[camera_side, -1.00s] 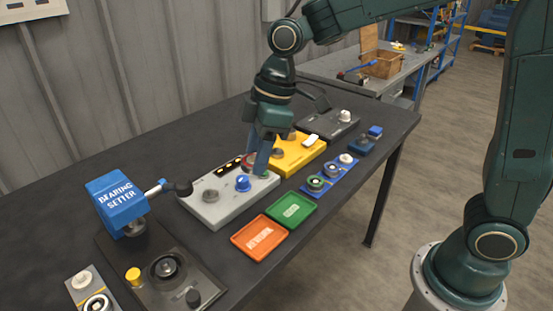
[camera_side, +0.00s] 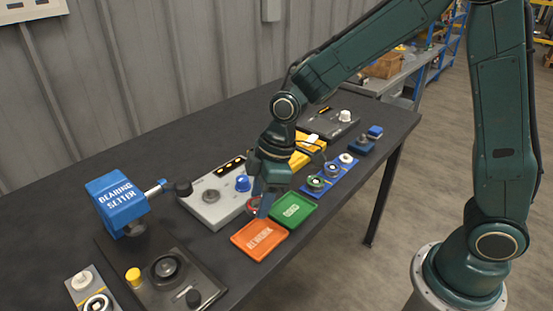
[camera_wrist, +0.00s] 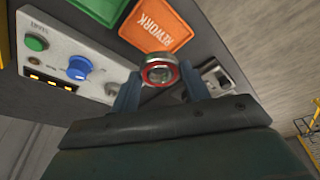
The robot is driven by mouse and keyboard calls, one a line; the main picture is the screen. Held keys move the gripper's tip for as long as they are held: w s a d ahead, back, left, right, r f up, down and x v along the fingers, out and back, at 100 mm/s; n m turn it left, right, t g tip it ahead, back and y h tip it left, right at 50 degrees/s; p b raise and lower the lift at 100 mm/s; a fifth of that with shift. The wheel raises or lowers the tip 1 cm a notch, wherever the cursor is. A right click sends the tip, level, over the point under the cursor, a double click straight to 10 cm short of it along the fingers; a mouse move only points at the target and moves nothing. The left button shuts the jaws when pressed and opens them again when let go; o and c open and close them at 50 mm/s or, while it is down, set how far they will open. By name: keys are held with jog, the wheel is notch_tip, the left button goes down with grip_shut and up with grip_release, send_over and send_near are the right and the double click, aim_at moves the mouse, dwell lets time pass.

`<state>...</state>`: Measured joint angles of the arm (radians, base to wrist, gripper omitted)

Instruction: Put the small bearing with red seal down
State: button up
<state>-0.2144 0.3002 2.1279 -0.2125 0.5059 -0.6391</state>
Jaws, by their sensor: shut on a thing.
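The small bearing with red seal (camera_wrist: 160,70) is a metal ring with a red rim, seen face-on in the wrist view. My gripper (camera_wrist: 158,82) is shut on it, with one blue-grey finger on each side. In the side view my gripper (camera_side: 262,208) is above the inner edge of the orange REWORK tray (camera_side: 247,246), and a bit of the red seal shows beside the fingers. The orange tray also shows in the wrist view (camera_wrist: 155,42), just beyond the bearing, and looks empty. The green tray (camera_side: 305,206) lies next to it, also empty.
A grey tester (camera_side: 208,212) with a blue knob stands behind the trays. A yellow unit (camera_side: 298,160) and a blue strip holding bearings (camera_side: 345,172) are to the right. The blue bearing setter (camera_side: 118,200) stands at the left. Bare table lies left of the orange tray.

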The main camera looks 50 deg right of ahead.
aim_at(259, 238)
jog(key=shift+f, duration=4.5)
jog(key=shift+f, duration=0.15)
jog(key=o, duration=0.8)
jog(key=v, duration=1.2)
jog(key=shift+d, duration=0.1)
